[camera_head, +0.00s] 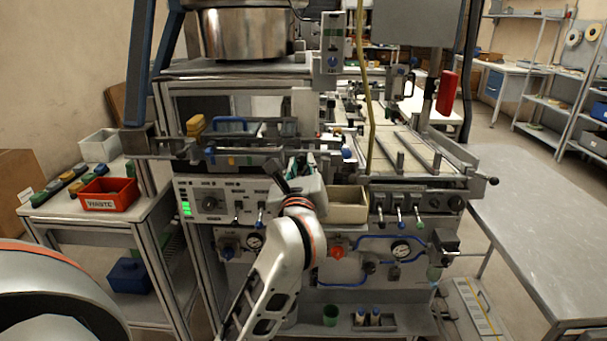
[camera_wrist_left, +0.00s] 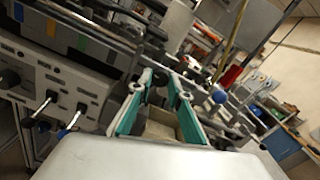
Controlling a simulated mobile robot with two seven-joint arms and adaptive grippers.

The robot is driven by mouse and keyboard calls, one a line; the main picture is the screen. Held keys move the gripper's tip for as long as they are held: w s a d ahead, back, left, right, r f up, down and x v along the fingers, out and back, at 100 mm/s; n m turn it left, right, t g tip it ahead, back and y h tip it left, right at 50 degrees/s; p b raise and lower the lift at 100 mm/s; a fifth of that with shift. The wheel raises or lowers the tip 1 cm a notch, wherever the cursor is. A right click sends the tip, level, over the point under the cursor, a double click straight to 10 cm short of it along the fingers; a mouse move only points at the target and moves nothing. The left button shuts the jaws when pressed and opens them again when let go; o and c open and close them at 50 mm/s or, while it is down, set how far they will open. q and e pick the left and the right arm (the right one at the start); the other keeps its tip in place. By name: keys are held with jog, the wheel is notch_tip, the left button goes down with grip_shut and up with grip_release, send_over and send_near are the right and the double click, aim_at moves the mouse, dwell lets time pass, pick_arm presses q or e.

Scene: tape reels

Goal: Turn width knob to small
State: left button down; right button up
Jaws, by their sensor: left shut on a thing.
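My left gripper (camera_head: 297,162) is up against the front of the grey machine, right of the control panel (camera_head: 225,200). In the left wrist view, its teal-lined fingers (camera_wrist_left: 159,88) point away from me and close around a small dark knob (camera_wrist_left: 158,77) at their tips. No label or pointer on this knob can be read, so its setting cannot be told. In the head view the gripper body hides the knob. My right gripper is not in view.
A round black dial (camera_head: 210,203) and small levers (camera_head: 261,214) sit left of the gripper. A beige open bin (camera_head: 347,207) is close on its right. A yellow hose (camera_head: 369,90) hangs behind. A red waste bin (camera_head: 108,194) stands on the left side table.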

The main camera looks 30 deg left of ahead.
pick_arm(q)
jog(key=shift+f+n, duration=0.3)
jog(key=shift+n, duration=0.2)
jog(key=shift+r+n+b, duration=0.15)
jog(key=shift+n+b, duration=0.95)
jog(key=shift+b, duration=0.05)
jog(key=shift+r, duration=0.1)
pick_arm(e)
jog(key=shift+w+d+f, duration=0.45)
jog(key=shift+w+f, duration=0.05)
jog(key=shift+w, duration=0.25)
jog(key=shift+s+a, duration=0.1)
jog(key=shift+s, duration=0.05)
pick_arm(q)
jog(key=c, duration=1.8)
grip_release()
jog(key=shift+c, duration=0.2)
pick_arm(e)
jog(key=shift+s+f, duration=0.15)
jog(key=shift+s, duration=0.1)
pick_arm(q)
jog(key=shift+r, duration=0.1)
